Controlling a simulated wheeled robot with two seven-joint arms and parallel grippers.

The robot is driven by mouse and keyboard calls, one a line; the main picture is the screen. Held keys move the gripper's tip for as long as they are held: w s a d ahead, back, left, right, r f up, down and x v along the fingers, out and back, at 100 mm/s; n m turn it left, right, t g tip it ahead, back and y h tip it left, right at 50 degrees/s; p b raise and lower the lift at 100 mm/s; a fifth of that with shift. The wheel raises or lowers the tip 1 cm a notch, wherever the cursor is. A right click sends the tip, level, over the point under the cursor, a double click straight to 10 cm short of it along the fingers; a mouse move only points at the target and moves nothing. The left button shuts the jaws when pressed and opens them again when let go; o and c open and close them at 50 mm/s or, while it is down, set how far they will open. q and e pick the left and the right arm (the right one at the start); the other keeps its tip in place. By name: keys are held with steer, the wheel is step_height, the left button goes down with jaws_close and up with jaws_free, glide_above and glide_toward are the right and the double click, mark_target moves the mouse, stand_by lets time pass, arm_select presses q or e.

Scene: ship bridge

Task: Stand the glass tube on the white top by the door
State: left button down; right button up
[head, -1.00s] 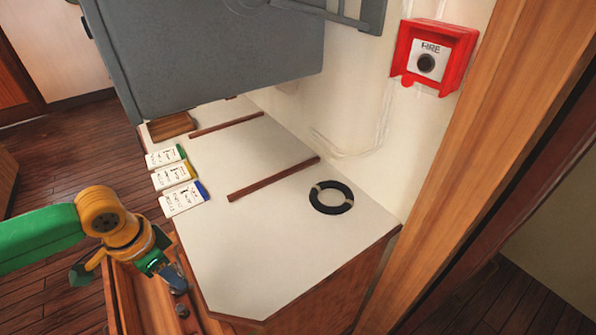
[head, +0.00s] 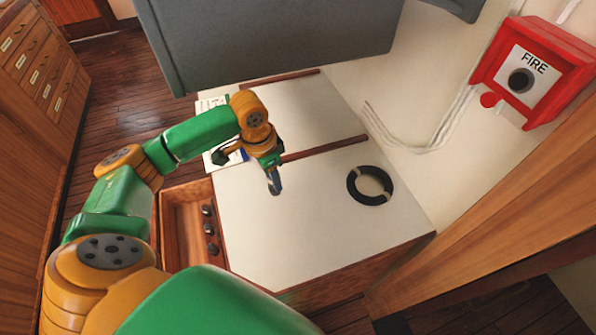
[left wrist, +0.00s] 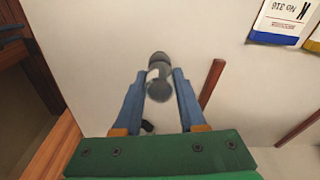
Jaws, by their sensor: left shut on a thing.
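My left gripper (head: 273,178) is shut on the glass tube over the white top (head: 300,230), left of a black ring. In the left wrist view the glass tube (left wrist: 159,76) is a grey, see-through piece with a dark end and a pale label patch, between the blue fingers. It seems to be held above the white top (left wrist: 110,35); the gap beneath it cannot be judged. In the head view the tube is too small to tell from the fingertips. My right gripper is not in view.
The black ring (head: 370,186) with pale bands lies on the top. Wooden strips (head: 325,147) cross it. A grey cabinet (head: 270,40) overhangs the back; a red fire box (head: 530,72) is on the wall.

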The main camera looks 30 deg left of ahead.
arm_select(q)
steer(key=w+d+f+p, duration=0.1)
steer(key=w+d, duration=0.1)
steer(key=w+d+f+p, duration=0.1)
steer(key=w+d+f, duration=0.1)
steer(key=shift+w, duration=0.15)
steer(key=shift+f, duration=0.25)
steer(key=shift+f, duration=0.1)
steer(key=shift+c, duration=2.4)
jaws_free()
